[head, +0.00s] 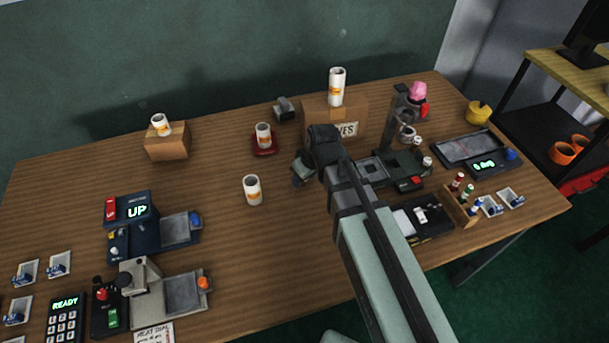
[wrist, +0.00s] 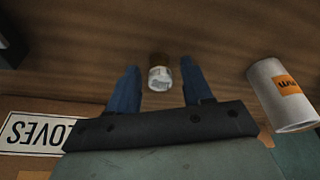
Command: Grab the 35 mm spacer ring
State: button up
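I cannot tell for sure which thing is the 35 mm spacer ring. My gripper (head: 299,176) is low over the table's middle, left of the cardboard box marked with a GLOVES sign. In the wrist view my gripper (wrist: 160,68) has its two blue fingers apart. A small round pale thing with a brownish top (wrist: 159,77) shows between the fingers, with a gap on both sides; its size is unclear. A white cylinder with an orange label (wrist: 280,98) is right of the fingers. In the head view a similar white cylinder (head: 252,191) stands left of my gripper.
More white cylinders stand on a left cardboard box (head: 167,146), a red dish (head: 265,149) and the GLOVES box (head: 357,112). Devices (head: 130,240) fill the left front; a grey stand, bottle rack (head: 460,207) and scale (head: 468,148) crowd the right. The middle front is clear.

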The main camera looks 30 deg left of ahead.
jog(key=shift+o, duration=0.3)
jog(key=v, duration=1.2)
jog(key=shift+r, duration=0.1)
dwell(0.4)
